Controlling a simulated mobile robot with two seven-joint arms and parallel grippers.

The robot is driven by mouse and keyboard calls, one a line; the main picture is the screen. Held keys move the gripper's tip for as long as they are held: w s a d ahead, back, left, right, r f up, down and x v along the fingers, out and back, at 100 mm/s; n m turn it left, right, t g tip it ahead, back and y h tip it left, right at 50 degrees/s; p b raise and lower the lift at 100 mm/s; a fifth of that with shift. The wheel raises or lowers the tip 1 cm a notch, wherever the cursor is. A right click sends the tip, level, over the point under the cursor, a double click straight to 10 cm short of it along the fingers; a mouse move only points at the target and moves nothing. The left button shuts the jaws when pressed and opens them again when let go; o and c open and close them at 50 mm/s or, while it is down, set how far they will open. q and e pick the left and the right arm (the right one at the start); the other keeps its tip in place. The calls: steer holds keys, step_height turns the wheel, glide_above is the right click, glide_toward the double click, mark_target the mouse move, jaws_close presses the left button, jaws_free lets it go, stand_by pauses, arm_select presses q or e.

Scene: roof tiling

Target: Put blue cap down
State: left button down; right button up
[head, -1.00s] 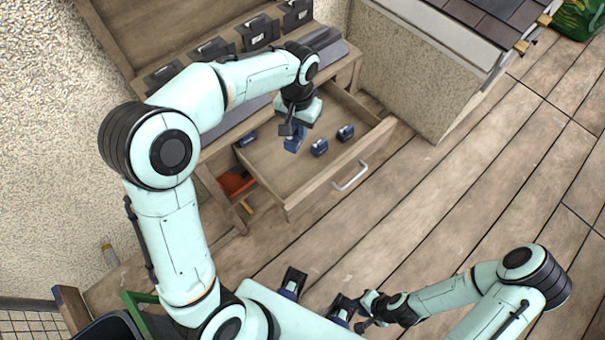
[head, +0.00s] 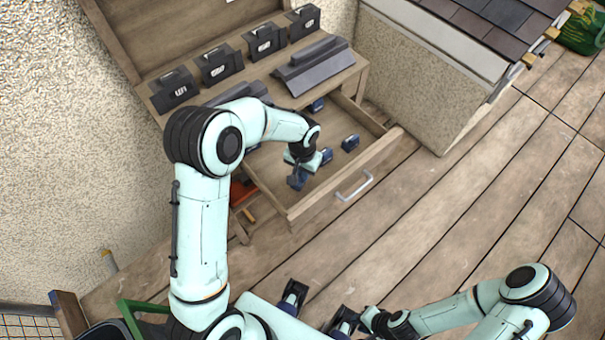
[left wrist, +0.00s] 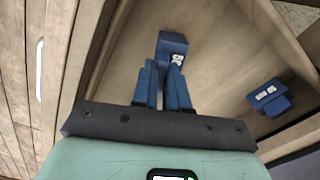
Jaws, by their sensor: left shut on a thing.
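The blue cap (left wrist: 173,44) is between the fingertips of my left gripper (left wrist: 163,75) in the left wrist view, with a pale label partly showing. In the head view my left gripper (head: 298,179) points down inside the open wooden drawer (head: 330,193), near its front left part. The gripper is shut on the cap. I cannot tell whether the cap touches the drawer floor. Another blue cap (left wrist: 269,97) lies on the drawer floor, apart from the held one. My right gripper (head: 364,322) is low in the head view, away from the drawer; its fingers are unclear.
Several black labelled boxes (head: 265,41) and grey ridge pieces (head: 314,64) are on the bench above. A tiled roof mock-up (head: 480,25) stands at the right.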

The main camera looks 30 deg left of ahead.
arm_select(q)
steer(key=shift+f, duration=0.8)
steer(key=shift+f, duration=0.1)
steer(key=c, duration=1.1)
jaws_free()
steer(key=shift+f, duration=0.1)
steer(key=shift+c, duration=0.2)
steer(key=shift+r, duration=0.2)
step_height(320, 180, up, 12)
steer(key=shift+p, duration=0.45)
